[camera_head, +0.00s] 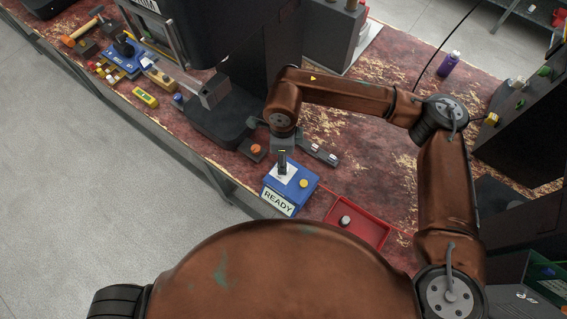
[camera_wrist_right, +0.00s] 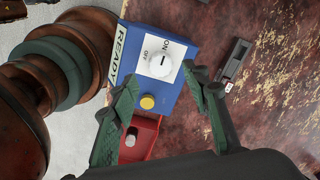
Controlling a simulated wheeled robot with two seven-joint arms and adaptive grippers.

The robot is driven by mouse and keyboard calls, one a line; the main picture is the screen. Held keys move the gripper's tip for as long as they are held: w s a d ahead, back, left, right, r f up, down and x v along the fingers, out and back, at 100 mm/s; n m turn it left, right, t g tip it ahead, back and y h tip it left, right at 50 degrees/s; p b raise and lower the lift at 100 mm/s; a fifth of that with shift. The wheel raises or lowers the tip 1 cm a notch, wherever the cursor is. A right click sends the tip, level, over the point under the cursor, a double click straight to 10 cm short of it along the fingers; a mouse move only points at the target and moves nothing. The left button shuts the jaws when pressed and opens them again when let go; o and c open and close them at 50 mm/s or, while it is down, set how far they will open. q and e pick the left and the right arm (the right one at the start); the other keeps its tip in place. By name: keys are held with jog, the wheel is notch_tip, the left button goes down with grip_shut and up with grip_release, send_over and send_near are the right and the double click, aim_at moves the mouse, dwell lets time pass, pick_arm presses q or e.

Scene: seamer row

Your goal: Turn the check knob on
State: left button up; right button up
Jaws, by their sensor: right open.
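The check knob (camera_wrist_right: 159,64) is a round white knob with a black line on a white plate marked ON and OFF. Its line points toward neither word squarely, and I cannot tell its setting for sure. It sits on a blue box (camera_head: 307,189) with a READY label and a yellow button (camera_wrist_right: 148,102). My right gripper (camera_wrist_right: 160,95) is open and empty, its two green fingers apart on either side of the box's near part. In the head view the right gripper (camera_head: 283,166) is above the box and hides the knob. My left gripper is not in view.
A red tray (camera_head: 371,232) with a small grey piece (camera_head: 345,221) lies beside the box. A dark bar (camera_head: 318,152) and an orange-topped block (camera_head: 256,149) lie behind it. A black machine (camera_head: 225,120) stands further back. Bare tabletop lies to the right.

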notch_tip(320, 180, up, 7)
dwell(0.3)
dwell(0.5)
